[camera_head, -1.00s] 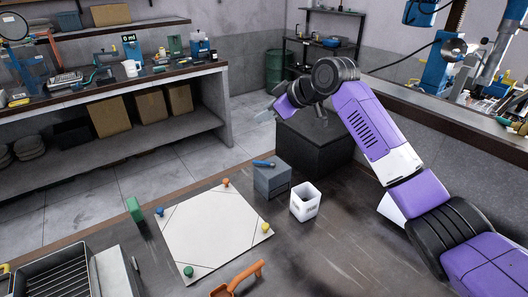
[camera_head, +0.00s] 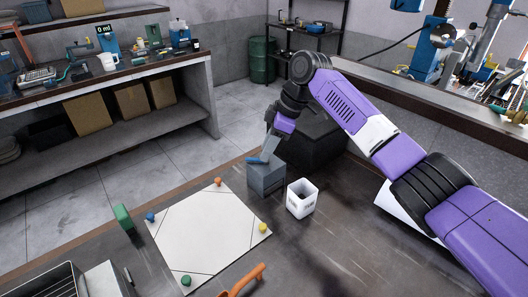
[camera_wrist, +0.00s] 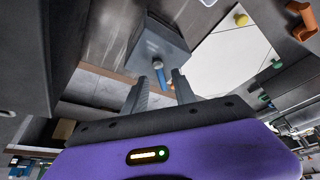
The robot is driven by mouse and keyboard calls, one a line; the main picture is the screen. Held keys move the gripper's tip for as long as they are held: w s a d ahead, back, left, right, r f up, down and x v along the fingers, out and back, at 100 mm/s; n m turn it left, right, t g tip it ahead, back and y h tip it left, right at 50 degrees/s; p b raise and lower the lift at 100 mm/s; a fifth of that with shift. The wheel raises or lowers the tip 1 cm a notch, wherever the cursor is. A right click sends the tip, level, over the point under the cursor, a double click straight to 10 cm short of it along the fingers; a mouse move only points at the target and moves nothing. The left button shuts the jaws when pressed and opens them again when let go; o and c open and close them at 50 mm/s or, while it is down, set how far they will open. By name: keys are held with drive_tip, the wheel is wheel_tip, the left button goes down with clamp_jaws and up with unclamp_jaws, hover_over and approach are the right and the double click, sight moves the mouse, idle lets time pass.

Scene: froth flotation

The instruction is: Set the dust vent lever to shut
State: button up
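The dust vent is a grey box (camera_head: 266,180) on the dark bench, with a small blue lever (camera_head: 255,161) on its top, pointing left in the head view. In the wrist view the box (camera_wrist: 152,42) lies ahead, and the blue lever (camera_wrist: 161,76) extends from a pale round pivot toward my gripper (camera_wrist: 160,82). The two fingers are apart, with the lever's end showing between their tips. Whether they touch it cannot be told. In the head view my gripper (camera_head: 267,153) points down right at the box top and partly hides it.
A white open container (camera_head: 301,199) stands just right of the box. A pale board (camera_head: 205,235) with coloured knobs lies in front left. A black block (camera_head: 315,140) is behind. An orange-handled tool (camera_head: 243,280) and green block (camera_head: 122,217) lie nearby.

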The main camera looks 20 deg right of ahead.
sight(257, 160)
drive_tip(key=shift+x, duration=1.3)
clamp_jaws()
